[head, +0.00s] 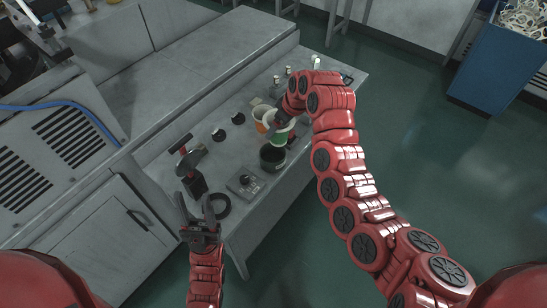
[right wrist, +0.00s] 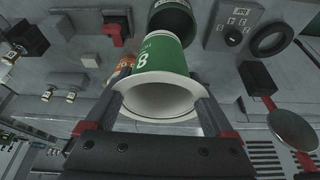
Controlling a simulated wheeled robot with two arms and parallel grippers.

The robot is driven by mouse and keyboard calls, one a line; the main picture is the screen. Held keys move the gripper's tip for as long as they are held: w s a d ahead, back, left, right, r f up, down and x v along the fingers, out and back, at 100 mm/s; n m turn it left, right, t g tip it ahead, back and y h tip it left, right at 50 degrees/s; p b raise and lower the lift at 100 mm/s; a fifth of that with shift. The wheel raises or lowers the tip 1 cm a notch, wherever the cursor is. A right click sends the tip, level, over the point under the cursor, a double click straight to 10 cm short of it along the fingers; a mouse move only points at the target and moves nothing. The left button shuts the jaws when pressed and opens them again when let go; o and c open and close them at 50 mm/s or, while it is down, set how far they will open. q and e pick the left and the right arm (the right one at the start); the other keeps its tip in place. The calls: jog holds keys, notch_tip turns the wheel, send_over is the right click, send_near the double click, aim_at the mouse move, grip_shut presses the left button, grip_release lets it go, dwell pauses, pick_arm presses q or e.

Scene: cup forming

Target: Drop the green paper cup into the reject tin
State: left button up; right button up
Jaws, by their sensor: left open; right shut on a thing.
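The green paper cup (right wrist: 166,54) has a white rim and a white figure on its side. My right gripper (right wrist: 163,88) is shut on it near the wide rim. In the head view the cup (head: 279,139) is partly hidden by that gripper. The dark round reject tin (head: 272,158) stands on the bench just in front of the cup. In the right wrist view the tin (right wrist: 173,18) shows just beyond the cup's far end. My left gripper (head: 196,210) is open and empty near the bench's left front edge.
An orange cup (head: 262,118) stands close behind the green one. A control box (head: 244,182), a black ring (head: 218,206) and a tool on a dark stand (head: 190,170) are on the bench (head: 262,212). A blue bin (head: 500,70) stands far right.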

jog(key=shift+a+f, duration=0.1)
jog(key=shift+f, duration=1.8)
jog(key=o, duration=1.2)
jog(key=shift+c, duration=0.2)
jog(key=shift+r, duration=0.1)
jog(key=shift+r, duration=0.2)
jog(key=b+v, duration=0.2)
jog(key=v, duration=0.3)
jog(key=shift+s+r+b, duration=0.1)
jog(key=shift+r+b, duration=0.05)
jog(key=shift+b, duration=0.15)
jog(key=p+v, duration=1)
jog(key=v, duration=0.1)
jog(key=shift+r, duration=0.2)
